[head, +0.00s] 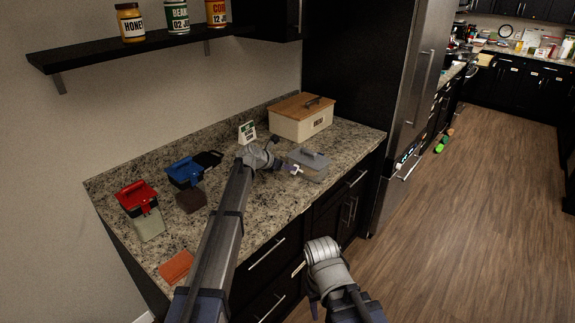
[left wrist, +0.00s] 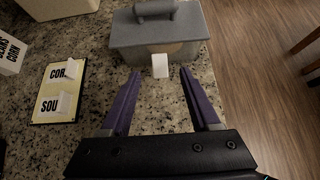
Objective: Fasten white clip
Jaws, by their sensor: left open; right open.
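The white clip (left wrist: 160,66) hangs on the front of a grey lidded box (left wrist: 160,45), which also shows in the head view (head: 312,174) on the counter. In the left wrist view the clip sticks out from just under the lid edge, and I cannot see it latched. My left gripper (left wrist: 160,76) is open, its purple fingers pointing at the box with the clip between and just beyond the tips. In the head view its fingers are small beside the box. My right gripper (head: 308,286) is open and empty, low in front of the drawers.
A cream bin with a wooden lid (head: 300,120) stands behind the grey box. A red-lidded box (head: 136,196), a blue-lidded box (head: 184,172) and an orange cloth-like piece (head: 176,267) are further left on the granite counter. A yellow board with labels (left wrist: 60,92) lies left of my left gripper.

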